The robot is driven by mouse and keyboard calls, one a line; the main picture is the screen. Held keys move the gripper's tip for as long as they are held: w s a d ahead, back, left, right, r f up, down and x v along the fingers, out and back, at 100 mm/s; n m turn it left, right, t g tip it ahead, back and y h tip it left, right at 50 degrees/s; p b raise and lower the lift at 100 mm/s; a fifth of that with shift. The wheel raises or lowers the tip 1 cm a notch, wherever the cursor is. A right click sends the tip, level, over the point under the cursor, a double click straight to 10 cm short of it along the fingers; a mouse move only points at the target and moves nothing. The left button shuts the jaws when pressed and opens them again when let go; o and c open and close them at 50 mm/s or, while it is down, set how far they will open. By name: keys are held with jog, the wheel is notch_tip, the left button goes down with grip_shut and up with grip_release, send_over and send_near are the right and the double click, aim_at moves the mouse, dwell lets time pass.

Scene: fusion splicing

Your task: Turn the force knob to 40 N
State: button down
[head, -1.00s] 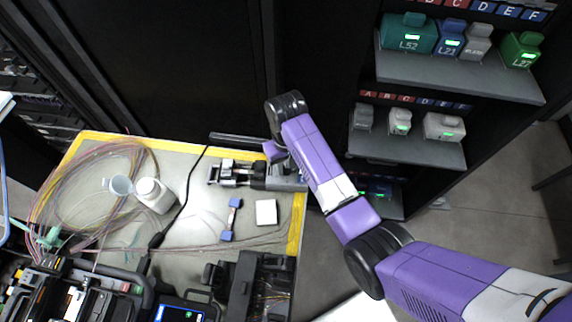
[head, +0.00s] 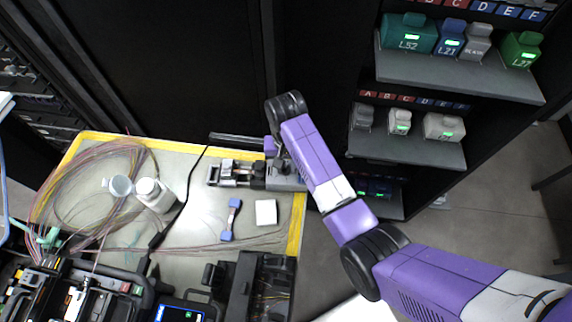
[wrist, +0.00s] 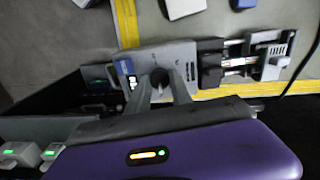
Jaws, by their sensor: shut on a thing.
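The tester with the force knob is a grey device (head: 230,173) lying near the right edge of the work mat; it also shows in the wrist view (wrist: 205,62). The force knob (wrist: 160,77) is a small dark round knob on its grey end block, beside a blue label and a small display (wrist: 126,68). My gripper (wrist: 162,84) has its two fingers closed around the knob. The display's reading is too small to make out. In the head view my arm covers part of the tester's right end.
A white square (head: 266,212), a blue-ended part (head: 231,220) and a white bottle (head: 153,194) lie on the yellow-edged mat (head: 299,225). A black cable runs left of the tester. Shelves with labelled blocks (head: 407,36) stand to the right.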

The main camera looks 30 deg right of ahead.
aim_at(286, 168)
jog(key=c, duration=1.1)
grip_release()
jog(key=shift+c, duration=0.2)
notch_tip(286, 168, up, 8)
jog(key=shift+f+b, duration=0.1)
jog(key=shift+b, duration=0.5)
jog(key=shift+w, duration=0.1)
